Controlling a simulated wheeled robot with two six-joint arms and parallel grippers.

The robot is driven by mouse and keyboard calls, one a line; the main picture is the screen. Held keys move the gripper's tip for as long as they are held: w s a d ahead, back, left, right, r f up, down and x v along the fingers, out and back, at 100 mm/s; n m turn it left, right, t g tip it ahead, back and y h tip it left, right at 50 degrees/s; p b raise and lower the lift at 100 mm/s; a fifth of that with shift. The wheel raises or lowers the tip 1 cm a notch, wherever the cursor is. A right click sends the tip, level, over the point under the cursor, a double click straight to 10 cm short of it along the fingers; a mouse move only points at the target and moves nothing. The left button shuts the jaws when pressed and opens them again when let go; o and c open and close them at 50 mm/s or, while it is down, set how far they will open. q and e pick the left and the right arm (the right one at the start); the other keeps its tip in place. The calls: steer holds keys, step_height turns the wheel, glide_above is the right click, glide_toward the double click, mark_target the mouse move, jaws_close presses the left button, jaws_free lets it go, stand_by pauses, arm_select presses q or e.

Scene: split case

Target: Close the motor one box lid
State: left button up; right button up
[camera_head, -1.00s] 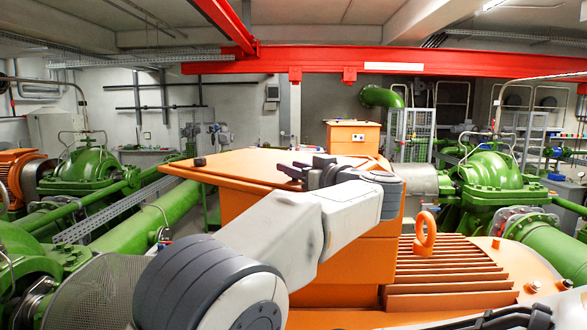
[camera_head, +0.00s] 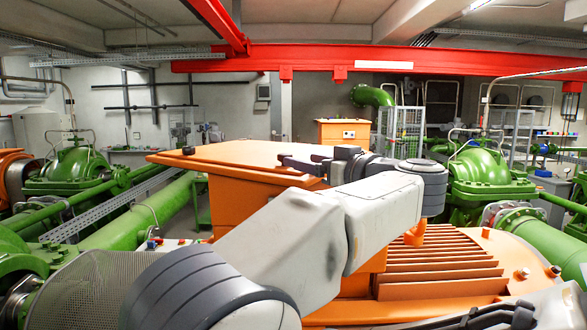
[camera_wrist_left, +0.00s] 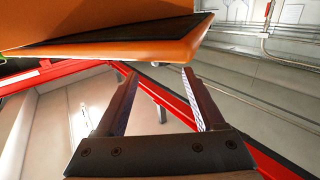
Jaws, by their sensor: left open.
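The motor one box (camera_head: 228,208) is the orange box in the middle of the head view. Its flat orange lid (camera_head: 225,153) extends past the box on the left; how far it is from shut is unclear. A small black knob sits at the lid's left end. My left gripper (camera_head: 297,163) is open and empty at the right end of the lid. In the left wrist view, the open fingers (camera_wrist_left: 158,75) are just below the lid's edge (camera_wrist_left: 150,50), whose dark underside shows. Contact cannot be told. My left arm hides part of the box.
The ribbed orange motor housing (camera_head: 440,265) lies right of my left arm, its lifting eye partly hidden. Green pumps stand left (camera_head: 78,170) and right (camera_head: 485,172). A red beam (camera_head: 380,58) crosses overhead. A dark part of mine, seemingly the right gripper (camera_head: 500,316), shows at the bottom edge.

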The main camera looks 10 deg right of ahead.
arm_select(q)
steer(key=shift+v, duration=1.4)
